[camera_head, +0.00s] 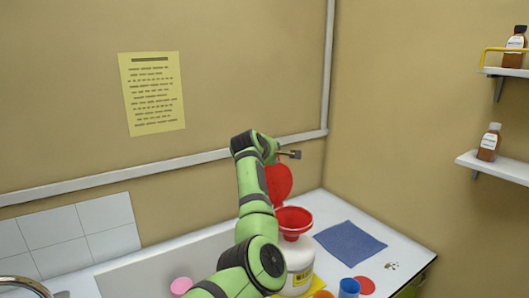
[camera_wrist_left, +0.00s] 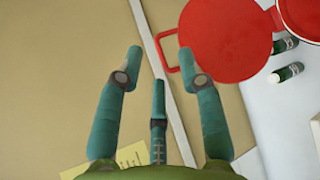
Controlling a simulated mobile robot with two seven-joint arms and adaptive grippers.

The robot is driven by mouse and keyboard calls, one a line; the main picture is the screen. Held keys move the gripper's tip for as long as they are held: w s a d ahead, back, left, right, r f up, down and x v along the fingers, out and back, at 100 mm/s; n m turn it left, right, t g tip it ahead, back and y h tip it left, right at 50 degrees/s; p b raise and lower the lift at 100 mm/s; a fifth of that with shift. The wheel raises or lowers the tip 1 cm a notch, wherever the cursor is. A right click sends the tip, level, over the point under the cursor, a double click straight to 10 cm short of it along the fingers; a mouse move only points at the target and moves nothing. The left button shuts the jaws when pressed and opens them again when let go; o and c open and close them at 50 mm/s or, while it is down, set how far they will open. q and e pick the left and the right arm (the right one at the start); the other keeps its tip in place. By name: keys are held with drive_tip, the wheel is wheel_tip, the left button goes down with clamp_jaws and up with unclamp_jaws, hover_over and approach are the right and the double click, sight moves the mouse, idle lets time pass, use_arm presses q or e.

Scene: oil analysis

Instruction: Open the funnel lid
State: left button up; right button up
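The red funnel (camera_head: 293,218) sits on top of a white container (camera_head: 300,256). Its round red lid (camera_head: 281,183) stands raised, roughly upright, at the back of the funnel, so the funnel mouth shows uncovered. My left gripper (camera_head: 291,154) is above the lid, partly hidden by its own arm. In the left wrist view its fingers (camera_wrist_left: 160,62) are spread and empty. There the lid (camera_wrist_left: 228,40) is just beyond the fingers, with its loop handle (camera_wrist_left: 166,52) near them. The funnel rim (camera_wrist_left: 303,20) shows at the upper right. My right gripper is not in view.
A blue cloth (camera_head: 350,243) lies right of the funnel. A blue-capped bottle (camera_head: 349,287), a red disc (camera_head: 365,285) and a pink cap (camera_head: 181,286) are near the front. Shelves (camera_head: 495,165) with brown bottles hang on the right wall. The back wall is close behind my gripper.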

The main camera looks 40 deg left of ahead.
use_arm(q)
drive_tip(key=v, duration=0.7)
drive_tip(key=shift+s, duration=0.35)
